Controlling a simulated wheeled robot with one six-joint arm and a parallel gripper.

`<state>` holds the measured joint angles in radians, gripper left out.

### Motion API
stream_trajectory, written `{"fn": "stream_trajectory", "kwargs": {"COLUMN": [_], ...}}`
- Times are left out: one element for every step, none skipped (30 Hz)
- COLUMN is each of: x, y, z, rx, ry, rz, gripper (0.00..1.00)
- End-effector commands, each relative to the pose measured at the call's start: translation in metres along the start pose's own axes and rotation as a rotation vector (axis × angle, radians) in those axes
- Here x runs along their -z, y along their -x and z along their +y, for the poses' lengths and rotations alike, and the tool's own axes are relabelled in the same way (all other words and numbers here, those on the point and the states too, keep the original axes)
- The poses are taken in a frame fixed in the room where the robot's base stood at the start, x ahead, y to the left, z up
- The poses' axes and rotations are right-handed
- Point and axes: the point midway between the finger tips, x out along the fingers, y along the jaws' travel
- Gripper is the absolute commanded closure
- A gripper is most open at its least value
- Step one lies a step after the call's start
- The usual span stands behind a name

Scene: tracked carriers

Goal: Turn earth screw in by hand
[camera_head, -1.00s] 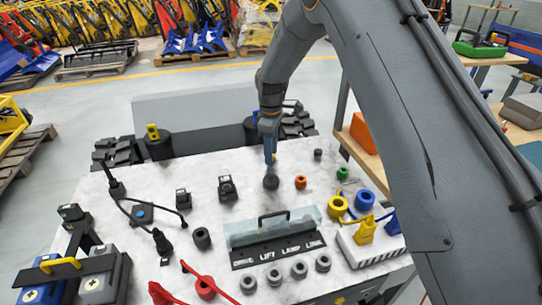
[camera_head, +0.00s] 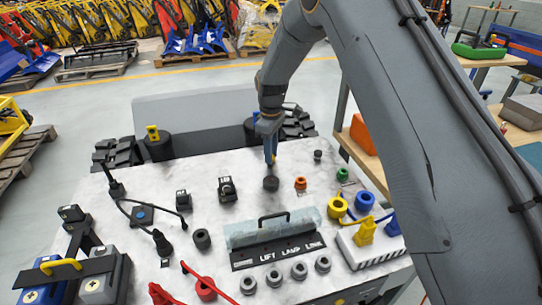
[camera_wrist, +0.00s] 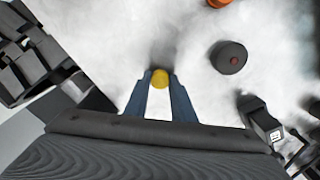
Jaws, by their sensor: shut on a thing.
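My gripper (camera_head: 270,161) points down at the far side of the pale worktop, just behind a dark round knob. In the wrist view its two blue fingers (camera_wrist: 160,85) close on the sides of a small round yellow head (camera_wrist: 160,78), which appears to be the earth screw. How deep the screw sits is hidden under its head. The dark knob (camera_head: 271,183) stands apart from the fingers; in the wrist view it shows a small red dot on top (camera_wrist: 229,57).
An orange ring (camera_head: 300,184) and a black clamp (camera_head: 227,189) stand near the knob. Black tracks (camera_head: 297,122) lie behind the worktop. A clear cover with a handle (camera_head: 272,228) and several grey rings are in front. Cables lie at the left.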

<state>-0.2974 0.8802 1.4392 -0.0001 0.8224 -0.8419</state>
Motion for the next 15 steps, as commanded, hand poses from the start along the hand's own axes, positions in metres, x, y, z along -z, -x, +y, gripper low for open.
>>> {"fn": "stream_trajectory", "kwargs": {"x": [-0.0001,-0.0001,-0.0001,-0.0001,-0.0001,-0.0001,0.0000,0.0000,0.0000,0.0000,0.0000,0.0001,0.0001,0.0001,0.0001], "y": [0.0005,0.0005,0.0005,0.0006,0.0006,0.0007,0.0007,0.0008,0.0008,0.0008,0.0009,0.0009,0.0009,0.0009,0.0008], "z": [0.0000,0.0000,0.0000,0.0000,0.0001,0.0001,0.0001,0.0001,0.0002,0.0002,0.0002,0.0003,0.0003,0.0003,0.0004], "rx": [0.000,0.000,0.000,0.000,0.000,0.000,0.000,0.000,0.000,0.000,0.000,-0.001,-0.001,-0.001,-0.001], "ry": [-0.059,-0.098,-0.151,-0.190,-0.229,-0.281,-0.320,-0.359,-0.411,-0.450,-0.488,-0.533,-0.565,-0.592,-0.621], "rz": [0.000,0.000,0.000,0.000,0.000,0.000,0.000,0.001,0.001,0.001,0.001,0.001,0.001,0.001,0.001], "gripper": [0.93,0.93,0.93,0.93,0.93,0.93,0.93,0.93,0.93,0.93,0.93,0.93,0.93,0.93,0.93]}}
